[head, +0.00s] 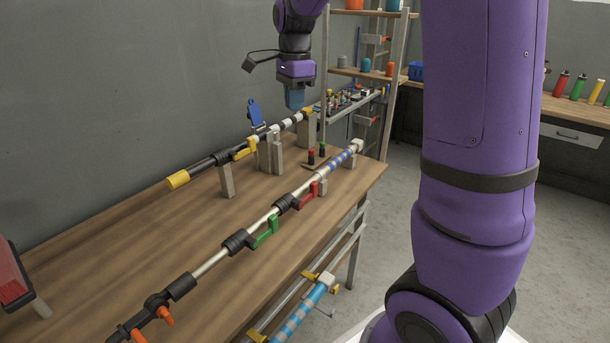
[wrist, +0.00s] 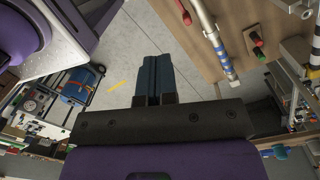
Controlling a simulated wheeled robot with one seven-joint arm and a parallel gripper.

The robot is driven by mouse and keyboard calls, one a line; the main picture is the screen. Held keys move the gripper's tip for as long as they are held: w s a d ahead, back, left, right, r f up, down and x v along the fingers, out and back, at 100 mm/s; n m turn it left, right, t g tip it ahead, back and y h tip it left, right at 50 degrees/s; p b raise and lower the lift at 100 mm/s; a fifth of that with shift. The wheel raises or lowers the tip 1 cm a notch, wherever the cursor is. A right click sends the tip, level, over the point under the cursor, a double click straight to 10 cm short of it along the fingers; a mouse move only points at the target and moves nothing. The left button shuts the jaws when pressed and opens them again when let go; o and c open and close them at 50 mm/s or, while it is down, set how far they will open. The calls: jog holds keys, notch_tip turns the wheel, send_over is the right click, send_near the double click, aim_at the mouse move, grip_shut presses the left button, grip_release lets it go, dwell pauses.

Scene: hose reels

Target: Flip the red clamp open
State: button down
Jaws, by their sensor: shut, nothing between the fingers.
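The red clamp (head: 308,200) is on the front pole (head: 265,219) over the wooden workbench, joined at a black collar. In the wrist view a red piece (wrist: 185,14) at the top edge, beside the pole, looks like the red clamp's lever, partly cut off.
A rear pole with a yellow clamp (head: 243,150) and a raised blue lever (head: 254,113) runs near the wall on wooden blocks. The workbench (head: 170,232) is clear between the poles at the near left.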

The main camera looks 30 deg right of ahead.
jog(key=w+d+f+m+g+h, duration=0.1)
jog(key=w+d+f+m+g, duration=0.1)
jog(key=w+f+m, duration=0.4)
jog(key=w+d+f+m+g+h, duration=0.1)
jog(key=w+d+f+m, duration=0.1)
jog(key=w+f+m, duration=0.4)
notch_tip(320, 180, down, 5)
jog(key=shift+w+d+f+m+g, duration=0.15)
jog(key=shift+w+d+m+g, duration=0.2)
jog(key=shift+w, duration=0.65)
jog(key=shift+f, duration=0.1)
send_near(310, 191)
jog(key=f, duration=0.2)
jog(key=d+f, duration=0.1)
jog(key=f, duration=0.1)
jog(key=shift+d+f, duration=0.15)
jog(key=shift+f, duration=0.25)
jog(key=shift+s+d, duration=0.1)
jog(key=shift+s, duration=0.2)
